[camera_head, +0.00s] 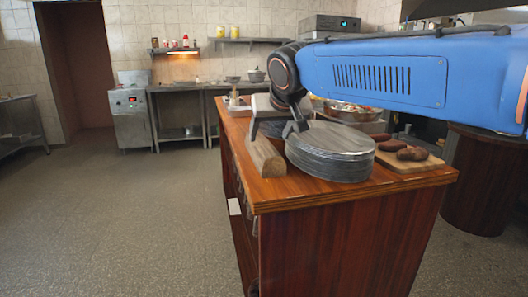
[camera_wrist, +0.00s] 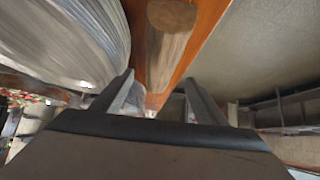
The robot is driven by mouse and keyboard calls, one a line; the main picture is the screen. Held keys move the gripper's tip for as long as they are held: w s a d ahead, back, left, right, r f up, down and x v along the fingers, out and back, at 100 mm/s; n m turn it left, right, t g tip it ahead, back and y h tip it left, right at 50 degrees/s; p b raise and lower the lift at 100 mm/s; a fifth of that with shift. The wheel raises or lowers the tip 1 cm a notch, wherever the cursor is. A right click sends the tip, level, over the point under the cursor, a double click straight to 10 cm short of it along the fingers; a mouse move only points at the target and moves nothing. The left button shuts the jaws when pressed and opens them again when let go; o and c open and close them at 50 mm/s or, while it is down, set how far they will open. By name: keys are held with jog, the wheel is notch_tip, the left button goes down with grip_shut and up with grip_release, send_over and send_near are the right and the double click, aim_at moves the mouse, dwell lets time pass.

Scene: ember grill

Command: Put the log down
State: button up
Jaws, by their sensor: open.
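The log (camera_head: 265,156) is a split piece of wood lying on the wooden counter top (camera_head: 300,191), along its left edge. It also shows in the wrist view (camera_wrist: 168,42), lengthwise ahead of the fingers. My gripper (camera_head: 274,132) is open at the far part of the log, with one finger on each side of it in the head view. In the wrist view both fingertips (camera_wrist: 158,82) stand apart with the log between their lines. Whether a finger touches the log I cannot tell.
A stack of grey metal plates (camera_head: 330,153) stands close to the log's right side. A cutting board (camera_head: 410,160) with sausages and meat lies farther right. The counter edge is just left of the log, with open floor (camera_head: 120,210) beyond.

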aim_at(265, 143)
jog(key=x, duration=1)
jog(key=shift+a, duration=0.1)
jog(key=c, duration=1.5)
jog(key=shift+r, duration=0.1)
jog(key=shift+c, duration=1)
